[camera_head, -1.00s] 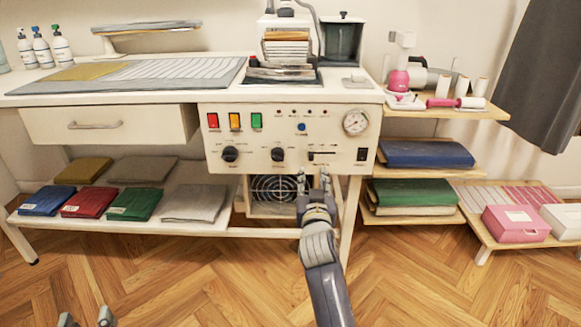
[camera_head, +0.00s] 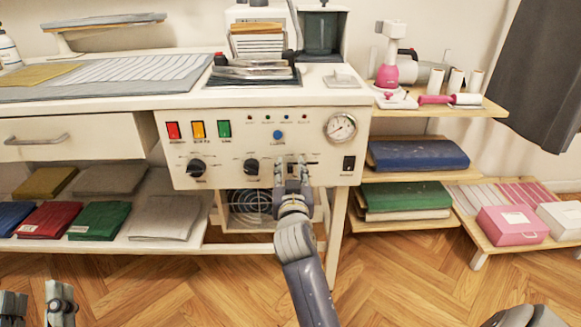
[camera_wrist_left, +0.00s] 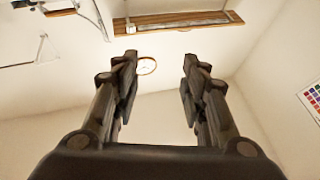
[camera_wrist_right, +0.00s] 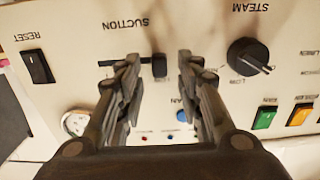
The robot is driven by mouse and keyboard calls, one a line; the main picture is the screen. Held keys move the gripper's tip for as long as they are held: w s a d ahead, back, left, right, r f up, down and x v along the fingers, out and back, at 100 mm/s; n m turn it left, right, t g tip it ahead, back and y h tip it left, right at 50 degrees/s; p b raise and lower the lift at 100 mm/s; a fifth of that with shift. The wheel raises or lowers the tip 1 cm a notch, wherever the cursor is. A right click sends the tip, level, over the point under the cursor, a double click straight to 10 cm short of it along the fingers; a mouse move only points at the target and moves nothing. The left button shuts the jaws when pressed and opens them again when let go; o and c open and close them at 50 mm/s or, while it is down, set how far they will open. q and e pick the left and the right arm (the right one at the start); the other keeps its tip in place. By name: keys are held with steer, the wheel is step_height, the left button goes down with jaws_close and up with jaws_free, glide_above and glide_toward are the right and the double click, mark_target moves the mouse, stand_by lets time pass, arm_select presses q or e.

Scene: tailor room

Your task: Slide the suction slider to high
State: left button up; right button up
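The suction slider (camera_wrist_right: 159,66) is a small dark knob on a dark horizontal slot in the cream control panel, beneath the word SUCTION in the upside-down right wrist view. The knob is at the slot's right end there, near a small label that looks like LOW. My right gripper (camera_head: 290,168) is open, its fingers in front of the panel. In the right wrist view the knob shows between the fingertips (camera_wrist_right: 158,60); contact cannot be told. In the head view the fingers partly hide the slider. My left gripper (camera_head: 36,300) is open and empty at the bottom left, away from the panel.
A black dial (camera_wrist_right: 248,58) is beside the slider, and a black reset switch (camera_wrist_right: 37,66) is on its other side. A blue button (camera_head: 278,135) and a gauge (camera_head: 340,127) sit higher on the panel. A fan grille (camera_head: 250,206) is below. Shelves with folded fabric flank it.

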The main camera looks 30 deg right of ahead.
mark_target(319, 160)
steer(key=shift+c, duration=0.8)
jaws_close()
steer(key=shift+s+r, duration=0.1)
arm_select(q)
steer(key=s+a+f+g+y+p, duration=0.1)
steer(key=f+g+y+p, duration=0.1)
steer(key=f+g, duration=0.3)
steer(key=s+a+f+g+y+p, duration=0.1)
steer(key=f+g, duration=0.5)
steer(key=f, duration=0.8)
steer(key=shift+s+a+f+n+y+p, duration=0.15)
steer(key=shift+s+a+n+y+p, duration=0.2)
steer(key=shift+a+p, duration=0.4)
arm_select(e)
steer(key=s+d, duration=0.1)
steer(key=d, duration=0.1)
steer(key=s+d, duration=0.1)
steer(key=d, duration=0.1)
steer(key=s+d, duration=0.1)
steer(key=d, duration=0.1)
steer(key=shift+s+d, duration=0.1)
steer(key=shift+s, duration=0.25)
steer(key=shift+o, duration=0.8)
jaws_free()
steer(key=shift+d, duration=0.1)
arm_select(q)
steer(key=shift+d, duration=0.1)
arm_select(e)
steer(key=shift+s, duration=0.1)
